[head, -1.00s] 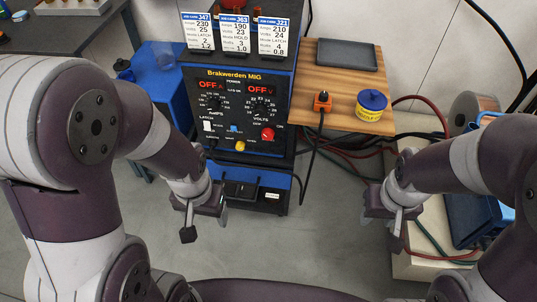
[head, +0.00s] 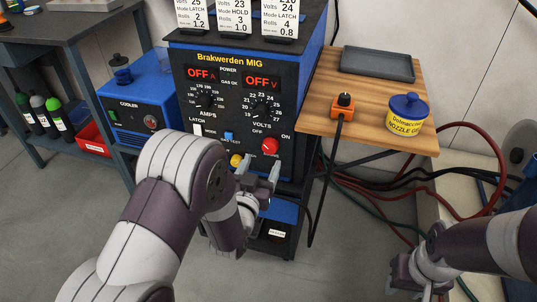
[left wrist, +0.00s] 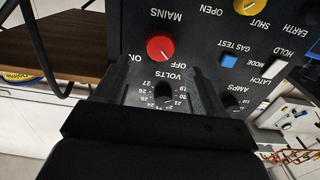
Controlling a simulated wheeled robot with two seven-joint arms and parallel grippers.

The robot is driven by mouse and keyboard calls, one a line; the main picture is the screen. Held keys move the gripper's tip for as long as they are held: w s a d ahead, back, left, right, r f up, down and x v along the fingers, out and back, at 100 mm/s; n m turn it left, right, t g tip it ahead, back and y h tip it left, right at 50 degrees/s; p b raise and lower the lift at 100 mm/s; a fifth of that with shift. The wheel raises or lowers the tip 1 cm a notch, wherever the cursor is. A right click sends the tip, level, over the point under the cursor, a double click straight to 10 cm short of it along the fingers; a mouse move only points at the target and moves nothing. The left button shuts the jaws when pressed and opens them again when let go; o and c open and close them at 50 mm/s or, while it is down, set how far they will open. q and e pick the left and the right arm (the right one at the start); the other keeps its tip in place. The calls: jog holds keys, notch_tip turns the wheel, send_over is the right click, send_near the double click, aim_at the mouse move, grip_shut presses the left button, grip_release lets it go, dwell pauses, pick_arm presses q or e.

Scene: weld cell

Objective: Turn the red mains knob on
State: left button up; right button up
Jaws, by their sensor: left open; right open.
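The red mains knob (head: 269,146) is on the lower right of the black welder panel (head: 215,125). In the left wrist view the red knob (left wrist: 160,46) shows upside down, its pale mark towards OFF. Both displays on the panel read OFF. My left gripper (head: 260,170) is open and empty, just below the knob in the head view. In the left wrist view its two fingers (left wrist: 158,68) stand apart, with the knob beyond their tips; I see no contact. My right gripper (head: 415,275) is at the lower right, away from the panel, its fingers partly unclear.
A yellow knob (head: 236,160) and a blue button (head: 229,138) are near the red one. A wooden shelf (head: 320,120) to the right holds a grey tray (head: 377,64), an orange plug and a yellow tub (head: 407,113). A cable hangs from the plug. A blue cooler (head: 135,110) stands left.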

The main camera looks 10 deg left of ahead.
aim_at(269, 148)
pick_arm(q)
jog(key=w+b, duration=0.1)
jog(key=w, duration=0.4)
jog(key=shift+w+d+f, duration=0.1)
jog(key=shift+f, duration=0.05)
jog(key=shift+w, duration=0.5)
jog(key=c, duration=1)
